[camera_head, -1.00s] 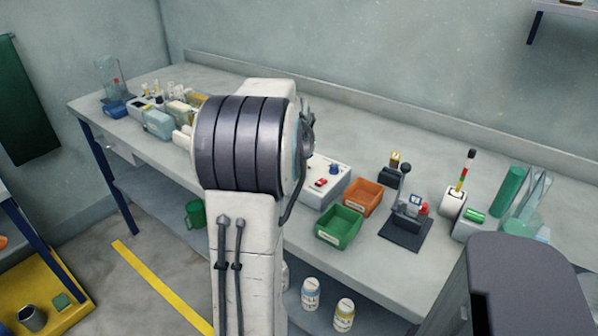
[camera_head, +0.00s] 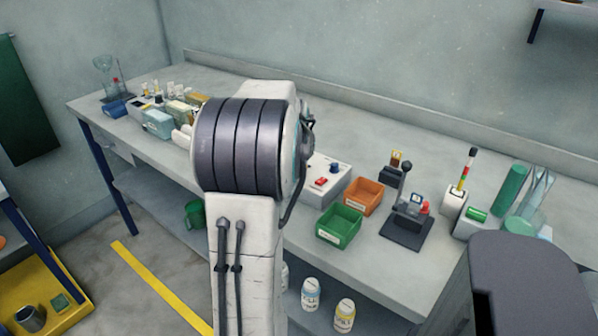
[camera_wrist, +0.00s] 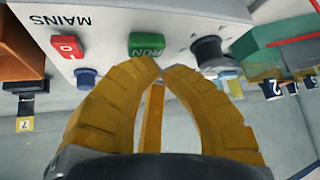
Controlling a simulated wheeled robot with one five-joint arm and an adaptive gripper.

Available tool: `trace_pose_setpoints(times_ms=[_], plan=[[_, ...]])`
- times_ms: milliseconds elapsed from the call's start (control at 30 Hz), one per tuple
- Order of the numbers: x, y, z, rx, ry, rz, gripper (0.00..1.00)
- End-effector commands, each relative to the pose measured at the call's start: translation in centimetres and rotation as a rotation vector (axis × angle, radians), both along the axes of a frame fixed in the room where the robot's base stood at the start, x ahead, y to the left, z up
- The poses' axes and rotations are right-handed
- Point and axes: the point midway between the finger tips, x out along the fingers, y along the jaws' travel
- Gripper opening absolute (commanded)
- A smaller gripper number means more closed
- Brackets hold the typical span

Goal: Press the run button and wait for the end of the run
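The white control box (camera_head: 338,179) stands on the bench, partly hidden behind my arm in the head view. It also fills the top of the wrist view (camera_wrist: 115,22), with upside-down lettering. The green RUN button (camera_wrist: 146,44) is on its face, and a red switch (camera_wrist: 67,46) sits beside the MAINS label. My gripper (camera_wrist: 164,67) has yellow fingers that curve together, tips nearly meeting with a small gap, and holds nothing. The tips are right by the RUN button's edge; I cannot tell whether they touch it. The gripper is hidden in the head view.
A black lever device (camera_head: 406,227) stands farther right. Bottles and containers crowd the bench's left end.

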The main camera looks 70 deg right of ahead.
Motion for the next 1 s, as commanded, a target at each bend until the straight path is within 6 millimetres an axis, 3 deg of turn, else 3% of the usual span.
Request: trace_pose_setpoints(times_ms=[1000], plan=[[-0.01, 0.01, -0.8, 0.0, 0.0, 0.0, 0.0]])
